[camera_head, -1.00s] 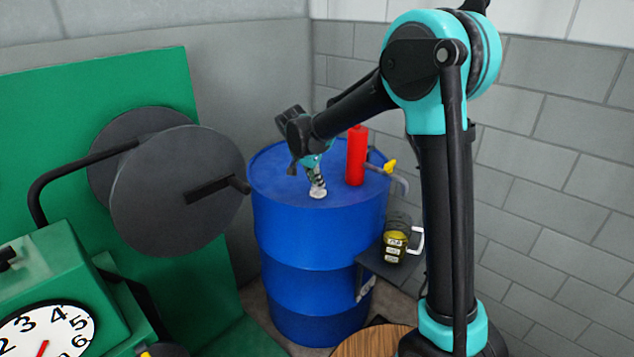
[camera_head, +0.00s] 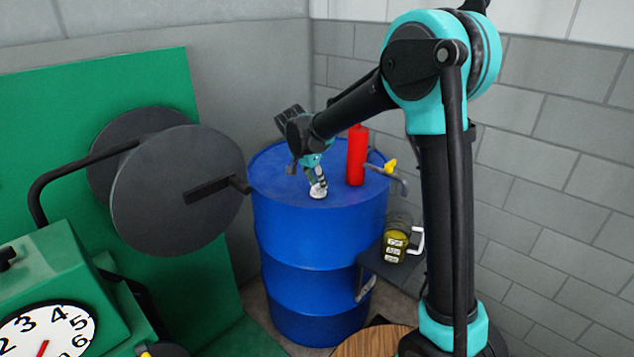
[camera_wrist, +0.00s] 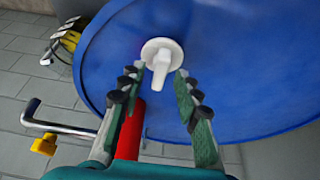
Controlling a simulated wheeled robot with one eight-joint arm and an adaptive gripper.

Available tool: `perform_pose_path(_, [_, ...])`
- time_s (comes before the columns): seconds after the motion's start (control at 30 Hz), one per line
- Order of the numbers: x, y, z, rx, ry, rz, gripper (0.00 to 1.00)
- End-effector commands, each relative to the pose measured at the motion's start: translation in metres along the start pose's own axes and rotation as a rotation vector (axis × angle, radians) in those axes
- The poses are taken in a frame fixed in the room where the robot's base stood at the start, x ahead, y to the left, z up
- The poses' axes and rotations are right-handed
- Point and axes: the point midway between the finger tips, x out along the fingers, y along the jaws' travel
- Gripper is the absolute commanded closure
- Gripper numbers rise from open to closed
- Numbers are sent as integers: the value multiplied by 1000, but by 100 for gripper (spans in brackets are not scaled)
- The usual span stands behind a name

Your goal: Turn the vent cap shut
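The white vent cap (camera_wrist: 162,54), a round disc with a raised grip tab, sits on top of the blue drum (camera_wrist: 105,60). In the wrist view the tab points down the picture. My gripper (camera_wrist: 159,72) is open, with one green finger on each side of the tab and visible gaps between. I cannot tell how deep the fingertips reach. In the head view my gripper (camera_head: 317,186) points down at the cap (camera_head: 317,192) near the front of the top of the drum (camera_head: 310,235); the fingers partly hide the cap.
A red cylinder (camera_head: 356,156) stands on the drum just right of my gripper. A pipe with a yellow handle (camera_head: 390,166) is at the drum's right edge. A jug of yellow liquid (camera_head: 396,243) stands on a small shelf. Large grey discs (camera_head: 175,190) are at the left.

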Motion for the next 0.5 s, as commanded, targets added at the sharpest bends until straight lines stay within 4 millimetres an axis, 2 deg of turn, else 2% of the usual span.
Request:
perform_pose_path(0.17, [-21,0,1,-2,0,-1,67])
perform_pose_path(0.5, [-88,0,1,-2,0,-1,67])
